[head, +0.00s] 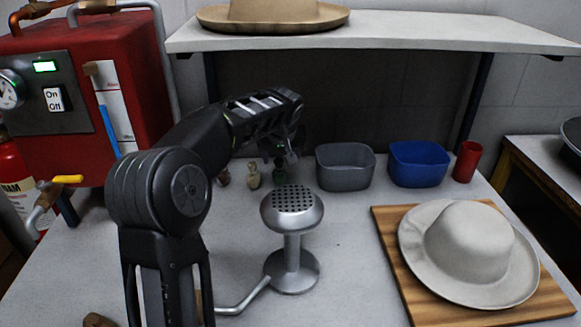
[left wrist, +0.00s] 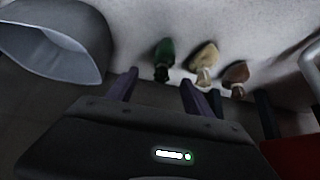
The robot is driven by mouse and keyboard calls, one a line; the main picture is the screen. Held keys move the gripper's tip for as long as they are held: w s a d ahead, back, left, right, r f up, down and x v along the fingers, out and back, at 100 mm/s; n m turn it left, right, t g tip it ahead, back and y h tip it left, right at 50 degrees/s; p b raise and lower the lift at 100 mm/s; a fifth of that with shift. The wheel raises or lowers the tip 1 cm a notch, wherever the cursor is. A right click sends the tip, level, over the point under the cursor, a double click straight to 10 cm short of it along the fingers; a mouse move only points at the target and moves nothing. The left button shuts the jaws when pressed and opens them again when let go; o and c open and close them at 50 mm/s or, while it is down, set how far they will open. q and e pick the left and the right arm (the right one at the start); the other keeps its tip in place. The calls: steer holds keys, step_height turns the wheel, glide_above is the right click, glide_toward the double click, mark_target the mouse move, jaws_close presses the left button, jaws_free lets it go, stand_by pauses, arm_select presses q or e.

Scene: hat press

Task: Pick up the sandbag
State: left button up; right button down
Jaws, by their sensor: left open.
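Three small tied bags, which look like sandbags, stand in a row at the back of the table: a brown one (head: 224,177), a beige one (head: 253,175) and a green one (head: 280,173). The left wrist view also shows the green bag (left wrist: 164,58), the beige bag (left wrist: 205,60) and the brown bag (left wrist: 236,75). My left gripper (head: 287,152) is above and close to the green bag, partly covering it. In the left wrist view its fingers (left wrist: 157,88) are apart and empty, with the green bag beyond the gap. My right gripper is not in view.
A grey bin (head: 345,168), a blue bin (head: 419,164) and a red cup (head: 466,161) stand right of the bags. A metal press stand (head: 292,230) is in front. A pale hat (head: 468,250) lies on a wooden board (head: 395,235). A shelf (head: 400,33) overhangs the back; a red machine (head: 95,70) is left.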

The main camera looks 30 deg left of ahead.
mark_target(280, 165)
arm_select(q)
steer(key=shift+w, duration=0.15)
steer(key=shift+s+r, duration=0.15)
steer(key=shift+s, duration=0.15)
steer(key=shift+x, duration=1.4)
steer(key=x, duration=0.5)
steer(key=shift+s, duration=0.1)
jaws_close()
